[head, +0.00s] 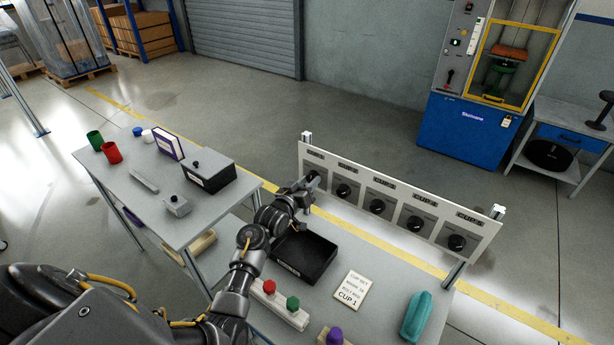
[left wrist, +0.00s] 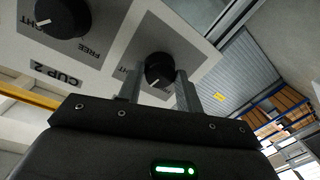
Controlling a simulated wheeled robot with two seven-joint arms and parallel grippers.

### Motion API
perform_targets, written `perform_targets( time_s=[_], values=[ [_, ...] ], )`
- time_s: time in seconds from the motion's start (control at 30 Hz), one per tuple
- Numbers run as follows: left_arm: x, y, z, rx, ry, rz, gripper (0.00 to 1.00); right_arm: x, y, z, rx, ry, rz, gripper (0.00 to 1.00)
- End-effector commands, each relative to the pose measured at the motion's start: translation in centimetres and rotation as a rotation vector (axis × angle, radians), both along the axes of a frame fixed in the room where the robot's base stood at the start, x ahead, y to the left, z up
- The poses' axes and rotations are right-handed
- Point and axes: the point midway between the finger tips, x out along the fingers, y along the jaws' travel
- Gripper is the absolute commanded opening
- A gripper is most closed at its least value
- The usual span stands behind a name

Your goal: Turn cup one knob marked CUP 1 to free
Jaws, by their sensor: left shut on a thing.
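The upright knob panel (head: 400,205) stands along the back of the bench. It carries several black knobs in a row, each under a small label. My left gripper (head: 312,184) is at the leftmost knob and hides most of it in the head view. In the left wrist view the gripper (left wrist: 158,92) is shut on that black knob (left wrist: 158,66), one finger on each side. A white mark on the knob points to the lower left of that picture. The neighbouring knob (left wrist: 60,16) shows FREE beside it and the CUP 2 label (left wrist: 62,74). My right gripper is not in view.
A black tray (head: 303,258), a card reading CUP 1 (head: 349,291) and a teal object (head: 417,315) lie on the bench. Red and green buttons (head: 280,297) are near its front. A side table (head: 150,205) stands left. Floor behind the panel is clear.

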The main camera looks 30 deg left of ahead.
Motion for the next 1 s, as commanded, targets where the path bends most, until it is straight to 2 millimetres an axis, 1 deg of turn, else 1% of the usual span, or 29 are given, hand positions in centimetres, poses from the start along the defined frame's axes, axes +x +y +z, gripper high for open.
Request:
perform_targets(
  time_s=[0.03, 0.5, 0.8, 1.0],
  values=[
    [0.0, 0.1, 0.6, -0.045, 0.005, 0.002, 0.13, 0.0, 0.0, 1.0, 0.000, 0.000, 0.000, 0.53],
    [0.1, 0.2, 0.6, -0.486, 0.066, 0.004, 0.13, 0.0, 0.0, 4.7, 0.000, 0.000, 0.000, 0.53],
    [0.1, 0.3, 0.6, -0.743, 0.101, 0.003, 0.13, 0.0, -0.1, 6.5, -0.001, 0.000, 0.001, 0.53],
    [0.1, 0.3, 0.5, -0.870, 0.118, 0.002, 0.13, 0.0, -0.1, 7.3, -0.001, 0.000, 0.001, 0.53]
  ],
)
